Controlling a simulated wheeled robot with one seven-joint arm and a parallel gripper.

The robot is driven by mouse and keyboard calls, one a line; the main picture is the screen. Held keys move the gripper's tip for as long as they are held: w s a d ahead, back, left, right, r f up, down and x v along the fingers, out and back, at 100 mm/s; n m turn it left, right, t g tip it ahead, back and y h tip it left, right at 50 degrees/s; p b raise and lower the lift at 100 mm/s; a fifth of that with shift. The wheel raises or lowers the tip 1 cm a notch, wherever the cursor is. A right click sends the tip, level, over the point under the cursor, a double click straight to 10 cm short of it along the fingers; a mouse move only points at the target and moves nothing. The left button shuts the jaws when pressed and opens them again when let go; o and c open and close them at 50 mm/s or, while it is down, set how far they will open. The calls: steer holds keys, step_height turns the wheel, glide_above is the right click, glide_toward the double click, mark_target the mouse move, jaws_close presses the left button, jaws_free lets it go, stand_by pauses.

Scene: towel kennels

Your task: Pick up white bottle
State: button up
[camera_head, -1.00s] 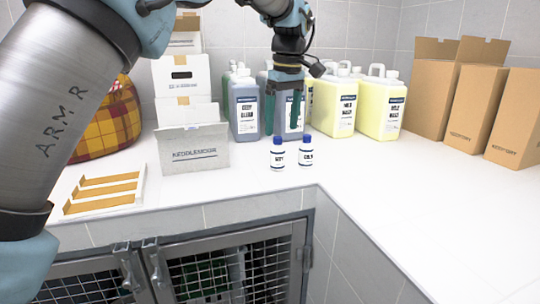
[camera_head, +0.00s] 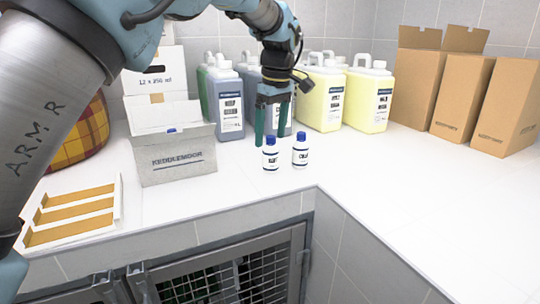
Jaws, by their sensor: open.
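Two small white bottles with blue caps stand upright on the white counter: a left one (camera_head: 270,156) and a right one (camera_head: 300,152). Their labels are too small to read surely. My gripper (camera_head: 271,142) points down with its two green fingers apart, one on either side of the left bottle's cap in the picture. The right finger stands between the two bottles in the picture. I cannot tell whether the fingers are level with the left bottle or behind it. Nothing is held.
A grey open carton (camera_head: 177,155) stands left of the bottles, with a divider tray (camera_head: 72,212) further left. Large jugs, blue-grey (camera_head: 226,105) and yellow (camera_head: 368,98), line the back. Tall brown cartons (camera_head: 455,98) stand at right. The counter (camera_head: 400,185) is clear at right.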

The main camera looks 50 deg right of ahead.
mark_target(270, 142)
steer(key=f, duration=0.1)
steer(key=f+p, duration=0.1)
steer(key=f, duration=0.1)
steer(key=f+p, duration=0.1)
steer(key=f, duration=0.1)
steer(key=shift+w+d, duration=0.2)
steer(key=shift+w, duration=0.2)
jaws_close()
